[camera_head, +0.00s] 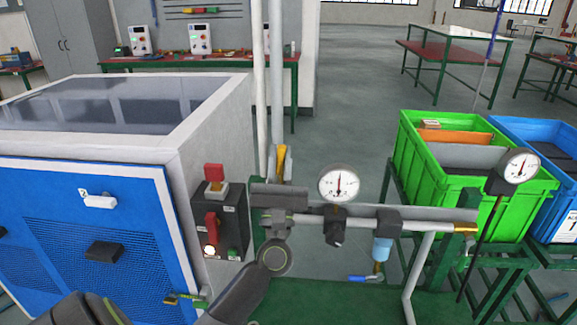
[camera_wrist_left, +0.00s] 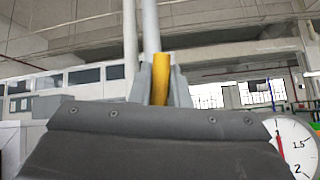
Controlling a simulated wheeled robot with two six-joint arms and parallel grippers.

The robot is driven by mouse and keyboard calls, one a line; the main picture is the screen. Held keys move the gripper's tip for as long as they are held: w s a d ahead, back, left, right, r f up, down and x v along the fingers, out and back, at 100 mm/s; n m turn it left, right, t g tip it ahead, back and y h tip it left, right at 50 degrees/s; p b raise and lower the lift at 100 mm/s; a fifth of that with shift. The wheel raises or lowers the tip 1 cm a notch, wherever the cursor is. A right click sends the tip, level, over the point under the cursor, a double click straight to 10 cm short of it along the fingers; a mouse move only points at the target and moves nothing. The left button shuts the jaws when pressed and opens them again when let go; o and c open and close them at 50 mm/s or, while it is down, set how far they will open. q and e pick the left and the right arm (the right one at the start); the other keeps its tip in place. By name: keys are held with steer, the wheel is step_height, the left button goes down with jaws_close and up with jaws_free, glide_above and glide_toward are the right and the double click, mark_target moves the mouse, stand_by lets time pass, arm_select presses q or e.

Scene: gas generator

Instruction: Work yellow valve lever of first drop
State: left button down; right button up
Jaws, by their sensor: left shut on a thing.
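My left gripper (camera_head: 279,172) is shut on the lever, coming up from below. In the left wrist view the lever (camera_wrist_left: 160,84) shows upright between the two grey fingers (camera_wrist_left: 160,82). The gripper body hides the valve under the lever. My right gripper is not in view.
A pressure gauge (camera_head: 339,184) sits close right of my left gripper on the horizontal pipe, with a blue-bowled filter (camera_head: 382,248) beyond it. A switch box (camera_head: 220,220) is close on the left. A green crate (camera_head: 405,165) stands at right.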

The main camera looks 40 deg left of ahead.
arm_select(q)
steer(key=shift+s+a+n+g+y+b, duration=0.15)
steer(key=shift+a+n+g+y, duration=0.15)
steer(key=shift+n+g+y, duration=0.65)
steer(key=shift+s+a+n+g+y+b, duration=0.2)
steer(key=shift+n+g+y, duration=0.35)
steer(key=shift+n, duration=0.7)
steer(key=shift+y, duration=0.3)
steer(key=c, duration=1.4)
jaws_free()
steer(key=shift+a, duration=0.1)
steer(key=shift+o, duration=0.2)
steer(key=b+v, duration=1.1)
steer(key=v, duration=0.6)
steer(key=shift+s+b, duration=0.15)
steer(key=shift+b, duration=0.25)
